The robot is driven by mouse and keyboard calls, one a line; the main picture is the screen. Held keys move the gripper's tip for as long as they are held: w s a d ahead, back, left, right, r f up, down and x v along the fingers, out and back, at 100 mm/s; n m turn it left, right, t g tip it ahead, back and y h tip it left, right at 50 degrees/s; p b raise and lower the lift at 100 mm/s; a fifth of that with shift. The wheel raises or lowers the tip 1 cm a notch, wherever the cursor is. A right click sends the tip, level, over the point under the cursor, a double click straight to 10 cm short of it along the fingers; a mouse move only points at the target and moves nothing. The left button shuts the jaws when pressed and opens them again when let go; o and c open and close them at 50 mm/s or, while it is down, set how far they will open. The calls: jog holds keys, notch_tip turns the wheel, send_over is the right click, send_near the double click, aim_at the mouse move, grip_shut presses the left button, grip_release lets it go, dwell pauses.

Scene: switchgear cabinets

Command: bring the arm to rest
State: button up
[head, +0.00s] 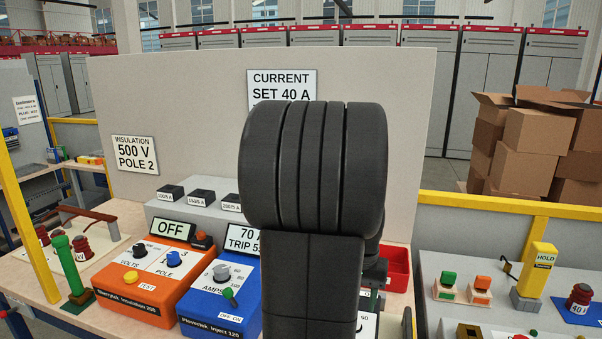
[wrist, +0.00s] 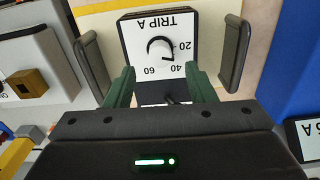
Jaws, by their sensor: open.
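My gripper (wrist: 160,88) shows in the wrist view with its two green fingers spread apart and nothing between them. Beyond the fingers is a white TRIP A dial plate (wrist: 185,52) with a black and white knob (wrist: 160,48), seen upside down. I cannot tell whether the fingers touch it.
An orange insulation tester (head: 150,285) and a blue injection set (head: 222,300) stand left of my arm. A red bin (head: 398,268) is to its right. A grey panel (head: 200,90) stands behind.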

notch_tip(320, 180, up, 9)
notch_tip(320, 180, down, 14)
jog(key=shift+r, duration=0.1)
jog(key=shift+f+m+p, duration=0.2)
jog(key=shift+m+p, duration=0.1)
jog(key=shift+m, duration=1.2)
jog(key=m+p, duration=0.1)
jog(key=m, duration=0.4)
jog(key=shift+m, duration=0.3)
notch_tip(320, 180, up, 14)
jog(key=shift+f+b, duration=0.25)
jog(key=shift+b, duration=0.1)
jog(key=shift+s+a+f, duration=0.1)
